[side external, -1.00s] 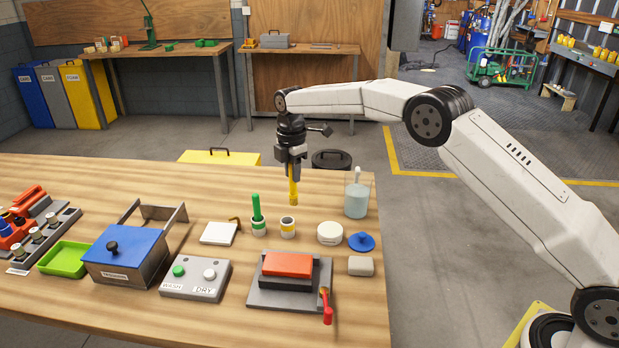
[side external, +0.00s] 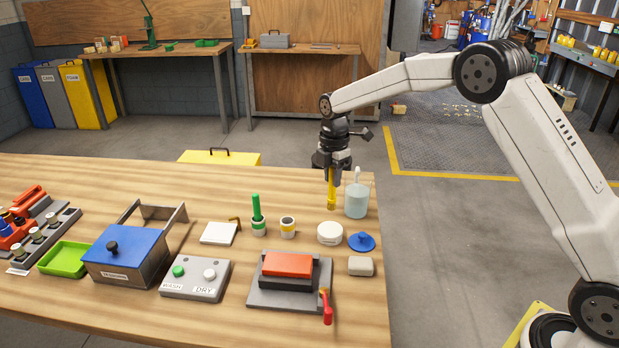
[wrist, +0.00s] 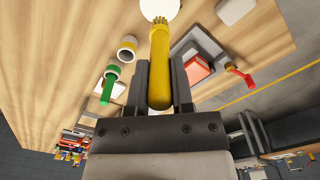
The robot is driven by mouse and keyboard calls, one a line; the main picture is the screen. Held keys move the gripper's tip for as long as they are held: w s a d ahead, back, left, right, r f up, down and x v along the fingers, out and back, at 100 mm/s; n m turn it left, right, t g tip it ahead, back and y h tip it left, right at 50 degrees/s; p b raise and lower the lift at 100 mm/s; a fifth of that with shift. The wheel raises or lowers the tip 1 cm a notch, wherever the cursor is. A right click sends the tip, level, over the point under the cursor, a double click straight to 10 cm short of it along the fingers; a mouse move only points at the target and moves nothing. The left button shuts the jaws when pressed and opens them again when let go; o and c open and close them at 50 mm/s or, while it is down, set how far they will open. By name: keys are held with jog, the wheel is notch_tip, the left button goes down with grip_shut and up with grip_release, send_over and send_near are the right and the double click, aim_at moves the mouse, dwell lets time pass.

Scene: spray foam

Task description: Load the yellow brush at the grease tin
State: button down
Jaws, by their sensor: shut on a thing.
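My gripper (side external: 331,170) is shut on the yellow brush (side external: 331,192) and holds it upright, bristle end down. In the wrist view the brush (wrist: 160,65) stands between the two fingers, bristles pointing away from the palm. A low round white tin (side external: 330,234), seemingly the grease tin, sits on the table with a blue lid (side external: 361,242) lying beside it. The brush hangs above and behind the tin, apart from it in the side view. In the wrist view a white disc (wrist: 160,9) shows just beyond the bristles; I cannot tell the gap exactly.
A glass beaker of pale liquid (side external: 357,200) stands close right of the brush. The yellow-banded cup (side external: 288,228) is empty; the green brush (side external: 256,208) stands in its own cup. A red-topped press (side external: 288,266) and a grey block (side external: 361,266) lie in front.

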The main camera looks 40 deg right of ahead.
aim_at(332, 198)
jog(key=shift+f, duration=3)
jog(key=shift+f, duration=0.6)
dwell(0.8)
jog(key=shift+r, duration=0.15)
jog(key=shift+r, duration=3.45)
jog(key=shift+s, duration=0.1)
jog(key=s+a+f+m, duration=0.2)
jog(key=s+m, duration=0.6)
jog(key=m, duration=0.1)
jog(key=s+a+f+m, duration=0.2)
jog(key=s+m, duration=0.5)
jog(key=m, duration=0.2)
jog(key=shift+s+f, duration=0.2)
jog(key=shift+s, duration=0.15)
